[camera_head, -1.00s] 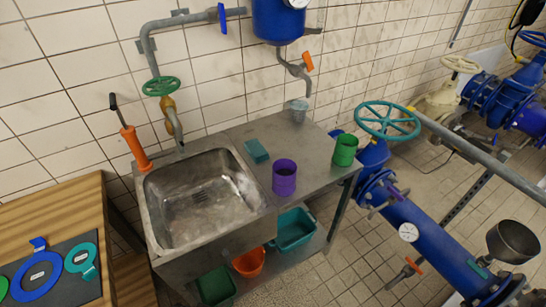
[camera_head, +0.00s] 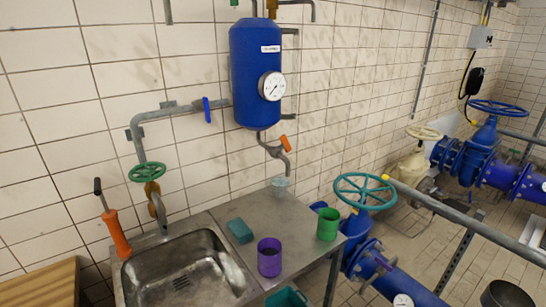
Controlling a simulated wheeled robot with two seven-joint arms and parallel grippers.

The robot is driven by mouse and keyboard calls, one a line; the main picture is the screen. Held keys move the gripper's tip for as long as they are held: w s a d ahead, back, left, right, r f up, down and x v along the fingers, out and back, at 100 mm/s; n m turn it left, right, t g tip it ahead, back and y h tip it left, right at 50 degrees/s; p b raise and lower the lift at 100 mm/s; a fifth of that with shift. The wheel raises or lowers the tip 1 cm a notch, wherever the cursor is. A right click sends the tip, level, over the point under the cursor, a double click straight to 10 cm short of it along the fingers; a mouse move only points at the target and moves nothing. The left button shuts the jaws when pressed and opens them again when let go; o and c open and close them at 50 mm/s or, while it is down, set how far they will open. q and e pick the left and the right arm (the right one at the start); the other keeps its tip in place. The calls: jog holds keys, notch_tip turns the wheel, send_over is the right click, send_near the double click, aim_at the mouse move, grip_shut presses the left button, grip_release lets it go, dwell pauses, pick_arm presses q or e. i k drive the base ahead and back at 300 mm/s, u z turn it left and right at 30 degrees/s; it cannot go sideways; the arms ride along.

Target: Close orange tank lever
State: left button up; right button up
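The small orange lever (camera_head: 286,143) sits on the grey tap below the blue tank (camera_head: 256,75) on the tiled wall. It sticks up from the tap, slightly tilted. The tap's spout (camera_head: 284,165) points down above a small translucent cup (camera_head: 280,186) on the steel counter. I cannot tell whether any liquid flows from it. A round gauge (camera_head: 271,86) is on the tank's front. Neither of my grippers is in view.
The steel counter (camera_head: 290,225) holds a blue-green sponge (camera_head: 240,231), a purple cup (camera_head: 269,257) and a green cup (camera_head: 327,224). The sink (camera_head: 180,275) is at left. A teal handwheel (camera_head: 365,191) and blue pipes stand right of the counter.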

aim_at(285, 144)
jog(key=u, duration=0.05)
jog(key=k, duration=0.4)
jog(key=z, duration=0.95)
jog(key=i, duration=0.65)
jog(key=z, duration=0.35)
jog(key=i, duration=0.9)
jog(key=u, duration=0.65)
